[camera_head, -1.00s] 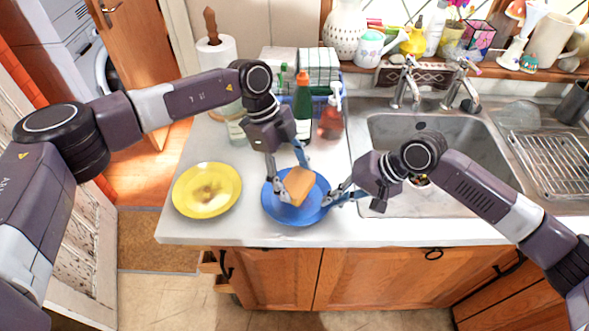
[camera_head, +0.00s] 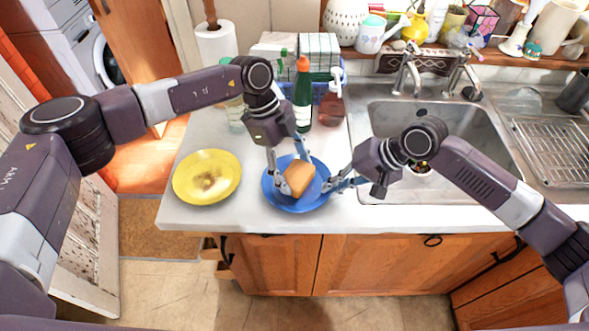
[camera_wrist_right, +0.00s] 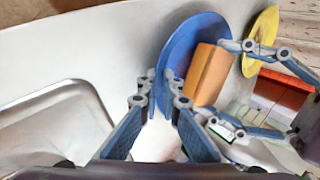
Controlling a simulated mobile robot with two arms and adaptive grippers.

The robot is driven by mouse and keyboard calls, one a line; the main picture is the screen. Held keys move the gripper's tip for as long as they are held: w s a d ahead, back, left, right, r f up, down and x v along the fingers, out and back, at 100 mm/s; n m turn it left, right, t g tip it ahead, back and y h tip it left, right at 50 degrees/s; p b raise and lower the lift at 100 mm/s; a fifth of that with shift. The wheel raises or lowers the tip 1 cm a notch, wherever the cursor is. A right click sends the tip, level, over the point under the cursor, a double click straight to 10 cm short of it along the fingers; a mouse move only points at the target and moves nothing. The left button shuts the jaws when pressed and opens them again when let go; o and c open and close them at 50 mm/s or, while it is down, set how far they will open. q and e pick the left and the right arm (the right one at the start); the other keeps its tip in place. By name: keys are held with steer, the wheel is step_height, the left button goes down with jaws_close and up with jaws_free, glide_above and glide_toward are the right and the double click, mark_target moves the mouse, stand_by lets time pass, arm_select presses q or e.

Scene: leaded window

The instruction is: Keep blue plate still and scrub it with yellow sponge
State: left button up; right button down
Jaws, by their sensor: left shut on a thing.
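The blue plate (camera_head: 293,205) lies on the white worktop in the head view; it also shows in the right wrist view (camera_wrist_right: 180,45). My left gripper (camera_head: 298,181) is shut on the yellow-orange sponge (camera_head: 300,176), which is over the plate's middle. The sponge also shows in the right wrist view (camera_wrist_right: 207,75), close against the plate's face; whether it touches is hard to tell. My right gripper (camera_head: 330,186) is at the plate's right rim. In the right wrist view its fingertips (camera_wrist_right: 160,88) are close together at either side of the rim; a firm hold cannot be made out.
A yellow plate (camera_head: 207,165) with a brown stain lies to the left. A green bottle (camera_head: 302,98) and a soap dispenser (camera_head: 331,105) stand behind the blue plate. The sink (camera_head: 445,118) is at the right. The worktop's front edge is close in front of the plates.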

arm_select(q)
steer(key=shift+f, duration=0.6)
steer(key=shift+d, duration=0.1)
